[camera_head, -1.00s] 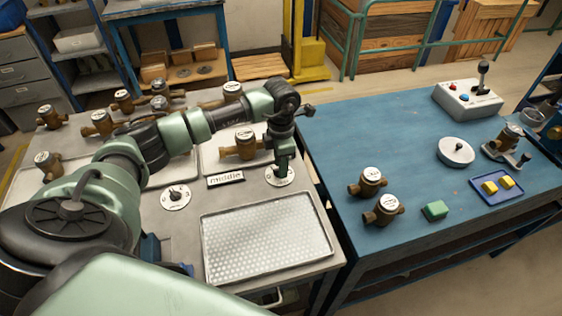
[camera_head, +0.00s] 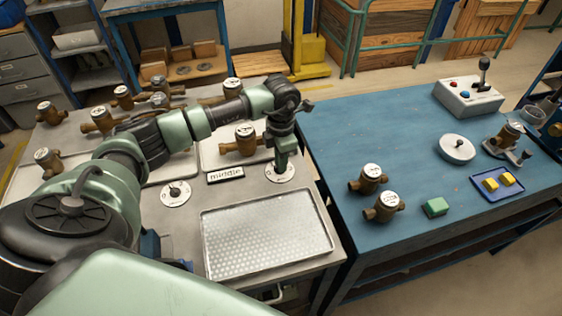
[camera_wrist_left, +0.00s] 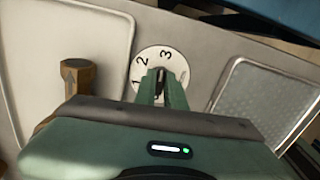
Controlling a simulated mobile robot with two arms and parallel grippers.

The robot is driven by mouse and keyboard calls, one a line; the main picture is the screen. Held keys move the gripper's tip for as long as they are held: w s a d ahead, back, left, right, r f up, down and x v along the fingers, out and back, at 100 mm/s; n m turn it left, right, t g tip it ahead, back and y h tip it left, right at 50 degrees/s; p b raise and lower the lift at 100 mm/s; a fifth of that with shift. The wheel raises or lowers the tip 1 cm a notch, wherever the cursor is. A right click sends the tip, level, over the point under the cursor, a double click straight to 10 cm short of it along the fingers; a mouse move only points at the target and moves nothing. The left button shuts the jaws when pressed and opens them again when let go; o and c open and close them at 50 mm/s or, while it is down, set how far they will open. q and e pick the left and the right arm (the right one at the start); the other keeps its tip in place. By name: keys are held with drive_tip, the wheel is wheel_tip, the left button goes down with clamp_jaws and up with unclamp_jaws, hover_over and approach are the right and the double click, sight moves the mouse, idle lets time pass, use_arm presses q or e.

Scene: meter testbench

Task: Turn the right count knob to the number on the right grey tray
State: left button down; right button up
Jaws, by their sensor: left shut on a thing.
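My left gripper (camera_head: 281,163) points down at the right count knob's white dial (camera_head: 279,176) on the grey bench. In the left wrist view its green fingers (camera_wrist_left: 161,88) are shut on the dark knob. The dial (camera_wrist_left: 176,60) there shows 1, 2 and 3; the fingers hide part of it, and I cannot tell the pointer's exact setting. The right grey tray (camera_head: 209,158) lies behind the dials, partly behind my arm, with a brass meter (camera_head: 244,140) on it. The left count knob (camera_head: 175,191) stands free on its dial. My right gripper is out of view.
A label reading "middle" (camera_head: 225,174) lies between the dials. A perforated metal tray (camera_head: 265,240) is in front. More brass meters stand at the back and left of the bench. The blue table (camera_head: 350,130) at right holds meters, a green block and a control box (camera_head: 467,97).

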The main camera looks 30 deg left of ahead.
use_arm(q)
drive_tip(key=n+b, duration=0.1)
drive_tip(key=n, duration=0.2)
drive_tip(key=shift+f, duration=0.1)
drive_tip(key=n+b, duration=0.1)
drive_tip(key=n, duration=0.2)
drive_tip(key=shift+a, duration=0.1)
drive_tip(key=n+b, duration=0.1)
drive_tip(key=n, duration=0.4)
drive_tip(key=shift+a, duration=0.1)
drive_tip(key=n, duration=1)
drive_tip(key=shift+s+a, duration=0.1)
drive_tip(key=shift+s, duration=0.05)
drive_tip(key=shift+n, duration=0.8)
drive_tip(key=c, duration=1.5)
unclamp_jaws()
